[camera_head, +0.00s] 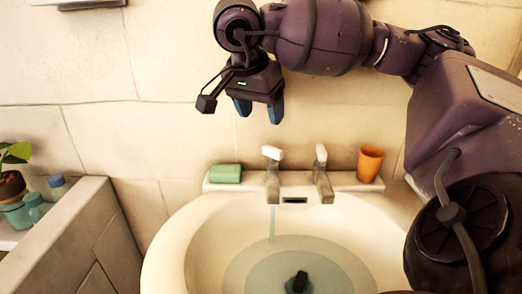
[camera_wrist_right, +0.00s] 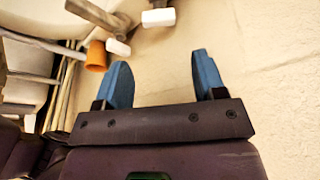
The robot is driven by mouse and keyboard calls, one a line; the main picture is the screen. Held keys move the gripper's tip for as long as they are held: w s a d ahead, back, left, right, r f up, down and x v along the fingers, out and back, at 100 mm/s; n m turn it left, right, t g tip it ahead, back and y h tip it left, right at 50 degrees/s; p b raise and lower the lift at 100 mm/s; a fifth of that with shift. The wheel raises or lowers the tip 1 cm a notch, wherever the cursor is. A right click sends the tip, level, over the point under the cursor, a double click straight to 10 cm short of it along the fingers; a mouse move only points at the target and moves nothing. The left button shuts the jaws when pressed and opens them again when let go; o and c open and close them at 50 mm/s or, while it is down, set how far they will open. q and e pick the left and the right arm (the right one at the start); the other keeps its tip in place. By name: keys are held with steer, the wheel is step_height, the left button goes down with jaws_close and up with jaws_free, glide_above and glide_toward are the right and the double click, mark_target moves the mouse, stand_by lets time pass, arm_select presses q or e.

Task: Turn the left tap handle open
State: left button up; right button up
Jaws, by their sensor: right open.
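The left tap (camera_head: 272,186) stands on the back ledge of the washbasin, with a white handle (camera_head: 272,153) on top. A thin pale streak runs down the basin wall below its spout. Its white handle also shows in the right wrist view (camera_wrist_right: 158,17), beyond the fingertips. The right tap has a similar white handle (camera_head: 321,153), seen in the wrist view too (camera_wrist_right: 118,47). My right gripper (camera_head: 259,112) is open and empty, its blue fingers pointing down above the left tap, apart from it. In the wrist view the fingers (camera_wrist_right: 160,60) are spread. My left gripper is not in view.
An orange cup (camera_head: 370,164) stands right of the taps and a green soap bar (camera_head: 226,173) left of them. The basin (camera_head: 165,262) holds water and a small dark object (camera_head: 299,282). A tiled wall (camera_head: 170,115) is behind. Bottles and a plant sit far left.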

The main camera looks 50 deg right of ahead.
mark_target(273, 148)
steer(key=shift+m, duration=0.5)
steer(key=x, duration=0.9)
steer(key=shift+d+f+p, duration=0.1)
steer(key=shift+d+p, duration=0.15)
steer(key=shift+p, duration=0.15)
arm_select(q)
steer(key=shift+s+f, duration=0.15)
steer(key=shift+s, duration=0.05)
arm_select(e)
steer(key=shift+d+f, duration=0.25)
steer(key=shift+f, duration=0.4)
steer(key=c, duration=0.7)
steer(key=shift+o, duration=0.2)
